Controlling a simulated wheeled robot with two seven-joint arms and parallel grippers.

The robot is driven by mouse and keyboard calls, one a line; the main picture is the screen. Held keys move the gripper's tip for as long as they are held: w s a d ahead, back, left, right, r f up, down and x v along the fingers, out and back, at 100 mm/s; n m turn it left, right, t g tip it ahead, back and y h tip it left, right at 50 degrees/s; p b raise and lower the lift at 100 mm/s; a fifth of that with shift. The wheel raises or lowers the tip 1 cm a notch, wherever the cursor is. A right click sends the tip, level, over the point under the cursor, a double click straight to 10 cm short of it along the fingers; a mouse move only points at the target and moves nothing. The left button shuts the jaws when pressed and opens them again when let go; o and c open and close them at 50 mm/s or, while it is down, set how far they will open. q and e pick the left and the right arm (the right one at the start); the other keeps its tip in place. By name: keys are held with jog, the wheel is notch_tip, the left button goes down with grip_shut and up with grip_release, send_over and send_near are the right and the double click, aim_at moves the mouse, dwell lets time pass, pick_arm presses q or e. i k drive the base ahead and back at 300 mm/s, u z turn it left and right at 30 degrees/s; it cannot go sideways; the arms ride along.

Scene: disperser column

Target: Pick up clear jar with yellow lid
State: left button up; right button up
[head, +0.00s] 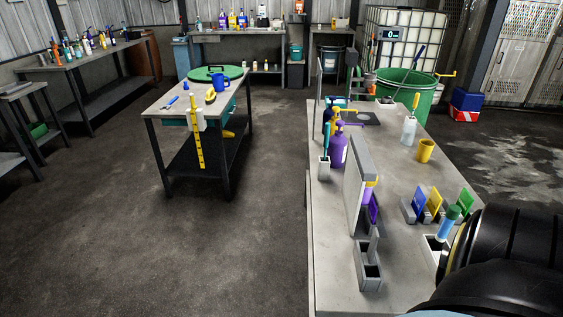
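A small pale, see-through container with a yellow top (370,184) stands on the near grey bench (330,270), right behind a tall grey panel (354,180). The panel and a purple piece in front hide much of it, so I cannot tell for sure that it is the clear jar with yellow lid. A clear bottle (408,133) with a tall yellowish top stands farther back on the same bench. Neither of my grippers shows. A large black rounded part, apparently mine, fills the lower right corner and covers part of the bench.
A purple pump bottle (337,150), a yellow cup (425,151), a rack of coloured cards (433,208) and a green-capped blue tube (449,222) stand on the bench. A grey two-slot holder (369,276) is near its front. Floor left of the bench is clear.

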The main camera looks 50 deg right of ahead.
aim_at(368, 192)
jog(key=u, duration=1.25)
jog(key=k, duration=0.95)
jog(key=z, duration=1.85)
